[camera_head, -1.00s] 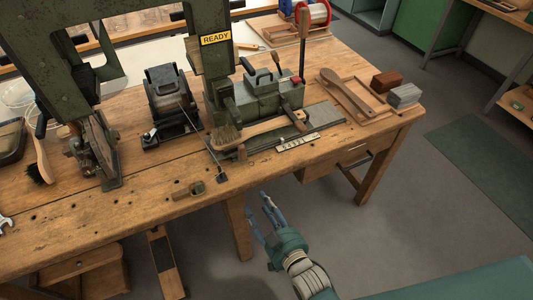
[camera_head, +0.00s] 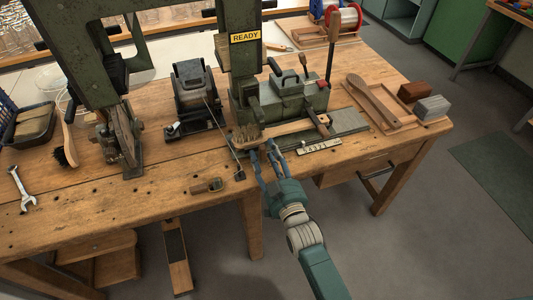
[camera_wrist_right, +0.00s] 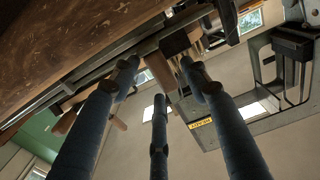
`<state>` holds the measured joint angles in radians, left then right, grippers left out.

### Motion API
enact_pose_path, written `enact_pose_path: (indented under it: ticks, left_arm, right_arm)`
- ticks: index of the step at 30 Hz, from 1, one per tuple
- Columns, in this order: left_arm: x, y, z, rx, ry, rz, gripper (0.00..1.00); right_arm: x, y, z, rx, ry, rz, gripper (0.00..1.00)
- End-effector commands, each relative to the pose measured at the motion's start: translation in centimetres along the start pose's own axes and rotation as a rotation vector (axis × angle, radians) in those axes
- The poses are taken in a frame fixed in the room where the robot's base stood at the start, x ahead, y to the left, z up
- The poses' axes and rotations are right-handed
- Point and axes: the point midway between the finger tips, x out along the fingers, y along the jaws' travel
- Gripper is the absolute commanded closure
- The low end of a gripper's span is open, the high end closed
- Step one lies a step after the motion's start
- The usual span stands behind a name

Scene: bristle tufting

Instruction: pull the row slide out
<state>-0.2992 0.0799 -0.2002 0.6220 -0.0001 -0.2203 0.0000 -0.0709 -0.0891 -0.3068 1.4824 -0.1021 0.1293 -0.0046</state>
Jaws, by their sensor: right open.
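A pale numbered plate (camera_head: 319,147) with a small knob at its left end lies along the front of the green tufting machine (camera_head: 285,95). I take it as part of the row slide. A wooden brush (camera_head: 285,130) lies on the machine's bed just behind it, bristle end to the left. My right gripper (camera_head: 263,153) is open at the bench's front edge, just left of the plate and in front of the brush head. In the right wrist view, the open fingers (camera_wrist_right: 158,85) point toward the machine's underside. I cannot tell whether they touch anything. My left gripper is not in view.
A black weight on a wire (camera_head: 240,175) and a small wooden tool (camera_head: 207,186) lie left of my gripper. A wooden tray (camera_head: 399,121) and blocks (camera_head: 432,107) stand at the right. The bench's front-left top (camera_head: 100,195) is mostly clear.

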Motion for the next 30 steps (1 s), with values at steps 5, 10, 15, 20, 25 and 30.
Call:
enact_pose_path:
  ticks: [5,10,15,20,25,30]
  left_arm:
    - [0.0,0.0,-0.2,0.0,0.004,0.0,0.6]
    - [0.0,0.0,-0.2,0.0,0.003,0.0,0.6]
    - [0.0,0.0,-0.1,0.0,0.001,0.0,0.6]
    - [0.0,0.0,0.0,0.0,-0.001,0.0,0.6]
    - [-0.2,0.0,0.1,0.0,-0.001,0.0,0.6]
    - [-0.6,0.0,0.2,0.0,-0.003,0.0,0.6]
  right_arm:
    - [0.4,0.0,0.0,0.0,0.0,0.0,0.54]
    - [0.3,0.0,0.0,0.0,0.0,0.0,0.58]
    - [0.3,0.0,0.0,0.0,0.0,0.0,0.92]
    - [0.3,0.0,0.0,0.0,-0.001,0.0,1.0]
    - [0.3,1.5,0.0,-0.005,-0.001,0.0,1.0]
    - [0.3,6.1,0.1,-0.01,-0.002,0.001,1.0]
